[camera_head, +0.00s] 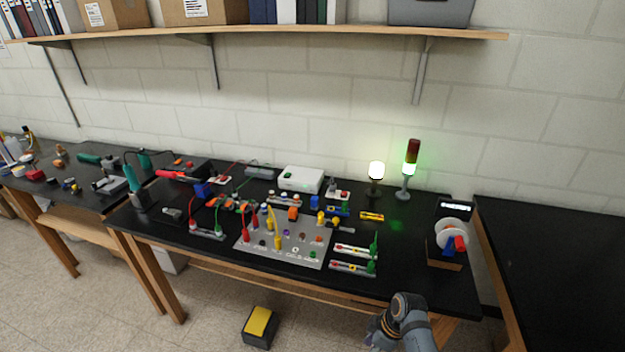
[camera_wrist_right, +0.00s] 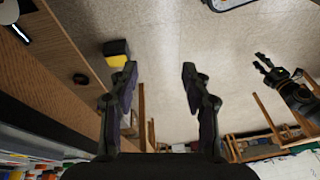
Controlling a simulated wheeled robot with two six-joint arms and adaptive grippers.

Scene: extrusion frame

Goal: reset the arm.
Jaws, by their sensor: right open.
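My right arm shows at the bottom right of the head view, in front of the bench's front edge. In the right wrist view my right gripper (camera_wrist_right: 157,84) has its two fingers wide apart, with only floor showing between them. It holds nothing. A dark jointed arm end, which looks like my left gripper (camera_wrist_right: 268,68), shows small at the right of the right wrist view. It is too small and dark to tell its jaw state. My left arm does not show in the head view.
The black bench (camera_head: 190,257) carries a grey panel (camera_head: 262,257) with plugs and leads, a white box (camera_head: 300,180), a lit lamp (camera_head: 376,171), a signal tower (camera_head: 410,170) and a spool (camera_head: 452,233). A yellow-topped block (camera_head: 260,326) stands on the floor. Another black table (camera_head: 550,265) is at right.

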